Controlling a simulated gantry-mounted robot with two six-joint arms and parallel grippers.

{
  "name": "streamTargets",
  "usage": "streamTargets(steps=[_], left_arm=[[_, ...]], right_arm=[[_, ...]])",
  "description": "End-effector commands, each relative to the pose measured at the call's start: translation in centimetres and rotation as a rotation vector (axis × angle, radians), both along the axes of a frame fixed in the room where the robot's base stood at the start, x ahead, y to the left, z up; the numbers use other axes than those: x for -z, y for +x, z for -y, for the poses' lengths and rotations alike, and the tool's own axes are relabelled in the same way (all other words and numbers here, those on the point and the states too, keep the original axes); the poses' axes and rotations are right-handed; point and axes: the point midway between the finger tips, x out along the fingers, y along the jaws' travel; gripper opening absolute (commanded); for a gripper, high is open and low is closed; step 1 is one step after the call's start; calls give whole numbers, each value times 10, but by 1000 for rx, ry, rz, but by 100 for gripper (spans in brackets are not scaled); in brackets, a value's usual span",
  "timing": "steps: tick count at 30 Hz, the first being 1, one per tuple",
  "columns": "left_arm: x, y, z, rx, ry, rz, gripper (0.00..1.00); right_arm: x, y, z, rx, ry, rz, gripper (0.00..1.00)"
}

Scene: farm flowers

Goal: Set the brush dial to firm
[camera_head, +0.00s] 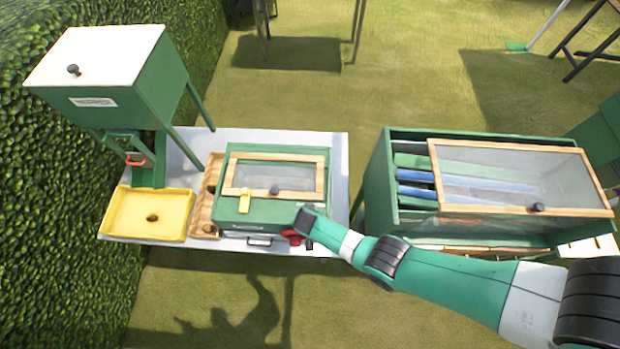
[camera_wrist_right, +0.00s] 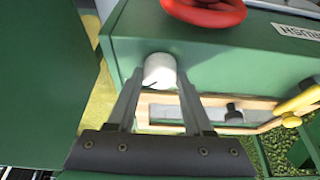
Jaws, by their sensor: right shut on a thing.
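The green brush box (camera_head: 225,212) with a framed clear lid (camera_head: 262,177) stands on the table. In the right wrist view, a pale round knob (camera_wrist_right: 160,67), seemingly the dial, sits on the box's green surface. My right gripper (camera_wrist_right: 157,84) is shut on this knob, with one finger on each side. No dial marks can be read, so its setting cannot be told. A red wheel-like part (camera_wrist_right: 205,9) lies beyond the knob and also shows at the box's front right in the head view (camera_head: 292,237). My left gripper is not in view.
A yellow lever (camera_head: 244,201) lies at the lid's front edge. A yellow tray (camera_head: 125,214) and a tall green hopper box (camera_head: 130,100) stand left. A large green bin (camera_head: 378,185) stands right, beyond a gap. A hedge borders the left.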

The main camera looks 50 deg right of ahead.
Motion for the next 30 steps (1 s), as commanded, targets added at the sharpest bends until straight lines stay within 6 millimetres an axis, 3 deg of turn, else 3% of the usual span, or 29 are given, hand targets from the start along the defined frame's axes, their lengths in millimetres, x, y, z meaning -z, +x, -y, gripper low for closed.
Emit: streamTargets(steps=[9, 10, 15, 24, 30], left_arm=[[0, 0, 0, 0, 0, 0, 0], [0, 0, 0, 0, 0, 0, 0], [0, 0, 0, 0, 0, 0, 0], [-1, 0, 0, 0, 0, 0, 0], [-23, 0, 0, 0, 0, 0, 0]], right_arm=[[1, -1, 0, 4, 2, -1, 0], [1, -1, 0, 4, 2, -1, 53], [1, -1, 0, 3, 1, 0, 81], [-1, 0, 0, 2, 1, 0, 81], [-22, -2, -2, 2, 1, 0, 81]])
